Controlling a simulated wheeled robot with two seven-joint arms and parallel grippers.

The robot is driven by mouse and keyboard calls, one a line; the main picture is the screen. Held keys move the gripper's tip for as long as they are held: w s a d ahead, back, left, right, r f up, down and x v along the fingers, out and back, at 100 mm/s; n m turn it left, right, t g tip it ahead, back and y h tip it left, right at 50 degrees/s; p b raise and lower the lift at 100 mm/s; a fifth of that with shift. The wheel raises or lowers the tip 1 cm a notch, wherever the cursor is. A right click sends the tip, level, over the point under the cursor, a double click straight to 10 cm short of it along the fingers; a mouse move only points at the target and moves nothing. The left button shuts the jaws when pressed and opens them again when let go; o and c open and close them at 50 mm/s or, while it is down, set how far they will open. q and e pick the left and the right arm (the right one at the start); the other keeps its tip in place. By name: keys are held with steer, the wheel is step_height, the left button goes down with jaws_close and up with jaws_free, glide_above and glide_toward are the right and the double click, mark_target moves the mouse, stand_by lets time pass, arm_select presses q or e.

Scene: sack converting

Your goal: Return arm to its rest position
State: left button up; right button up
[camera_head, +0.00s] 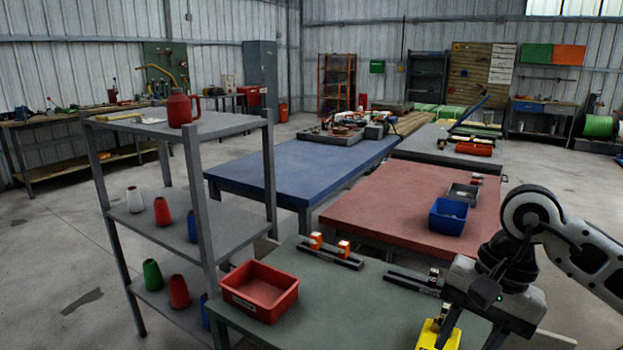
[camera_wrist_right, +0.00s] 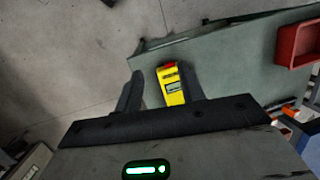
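My right arm comes in from the right in the head view, with its gripper (camera_head: 472,330) low over the near green table (camera_head: 340,300). In the right wrist view the two fingers of this gripper (camera_wrist_right: 160,85) stand apart, so it is open. A yellow device (camera_wrist_right: 173,88) with a small display and a red end shows between them, closer to the right-hand finger, with a gap to the left-hand one. The device also shows in the head view (camera_head: 433,338), partly hidden by a finger. Whether a finger touches it I cannot tell. My left gripper is not in view.
A red bin (camera_head: 259,291) and black rails (camera_head: 331,254) with orange pieces (camera_head: 316,240) sit on the green table. A grey shelf (camera_head: 170,212) with several cones stands at left. Red (camera_head: 400,207) and blue (camera_head: 290,168) tables lie beyond; a blue bin (camera_head: 448,216) is on the red one.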

steer(key=s+a+r+m+t+y, duration=0.1)
steer(key=s+a+r+m+y, duration=0.15)
steer(key=a+m+y, duration=0.7)
steer(key=s+a+r+m+t+y, duration=0.1)
steer(key=s+a+r+m+y, duration=0.15)
steer(key=a+m+y, duration=0.65)
steer(key=w+d+f+m+t+h, duration=0.3)
steer(key=f+m+t+h, duration=0.35)
steer(key=m, duration=0.75)
steer(key=w+d+f+m+t+h, duration=0.2)
steer(key=d+f+m+t+h, duration=0.2)
steer(key=m+t, duration=0.8)
steer(key=s+d+f+m+g+h, duration=0.2)
steer(key=s+f+m+g+h, duration=0.1)
steer(key=f+m, duration=0.6)
steer(key=s+d+f+m+g+h, duration=0.3)
steer(key=s+f+m+g, duration=0.3)
steer(key=s+f+m, duration=0.2)
step_height(320, 180, down, 2)
steer(key=shift+s+d+f+m+h, duration=0.2)
steer(key=shift+d+m+h, duration=0.1)
steer(key=shift+m+h, duration=0.35)
